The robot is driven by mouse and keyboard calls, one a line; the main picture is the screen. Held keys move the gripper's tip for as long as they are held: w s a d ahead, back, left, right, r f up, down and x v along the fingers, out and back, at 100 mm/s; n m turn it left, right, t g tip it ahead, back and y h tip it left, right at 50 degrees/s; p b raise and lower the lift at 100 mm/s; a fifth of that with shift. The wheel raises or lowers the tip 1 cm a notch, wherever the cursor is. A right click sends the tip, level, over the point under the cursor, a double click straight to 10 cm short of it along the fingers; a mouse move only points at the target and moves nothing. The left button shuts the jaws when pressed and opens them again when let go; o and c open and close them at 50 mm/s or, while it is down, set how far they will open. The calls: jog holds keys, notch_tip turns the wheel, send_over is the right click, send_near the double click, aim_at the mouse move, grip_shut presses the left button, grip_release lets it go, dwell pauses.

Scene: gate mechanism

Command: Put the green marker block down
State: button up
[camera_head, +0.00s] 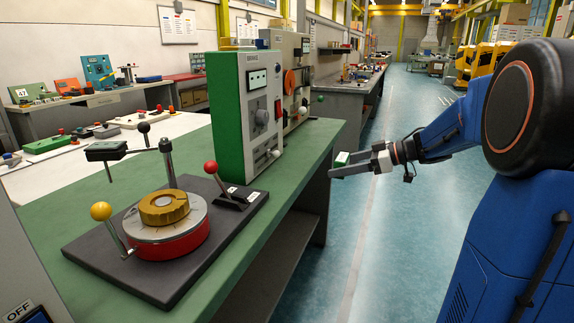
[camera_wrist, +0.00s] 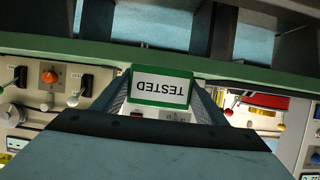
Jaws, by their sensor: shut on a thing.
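The green marker block (camera_head: 342,158) is a small block with a white top, held out in the air over the floor to the right of the green bench in the head view. In the wrist view the green marker block (camera_wrist: 160,88) shows a white label with a green border, reading "TESTED" upside down. My gripper (camera_head: 340,165) is shut on it, with a finger on either side. The block's underside is hidden.
The green bench (camera_head: 240,222) carries a dark base plate (camera_head: 168,285) with a red-and-gold gate mechanism (camera_head: 163,222) and levers. A green-and-white control box (camera_head: 243,112) stands behind it. Part of the bench top near its right edge is bare. Open floor (camera_head: 400,230) lies right of it.

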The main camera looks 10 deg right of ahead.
aim_at(290, 167)
jog(key=w+a, duration=0.3)
jog(key=a, duration=0.1)
jog(key=w+a, duration=0.3)
jog(key=a, duration=0.2)
jog(key=w+a, duration=0.4)
jog(key=shift+a, duration=0.35)
jog(key=shift+f, duration=0.3)
jog(key=shift+c, duration=0.4)
jog(key=shift+f, duration=0.15)
jog(key=o, duration=1.2)
jog(key=shift+c, duration=0.2)
jog(key=shift+d+r, duration=0.15)
jog(key=shift+r, duration=0.05)
jog(key=v, duration=1.1)
jog(key=shift+s+d+r, duration=0.2)
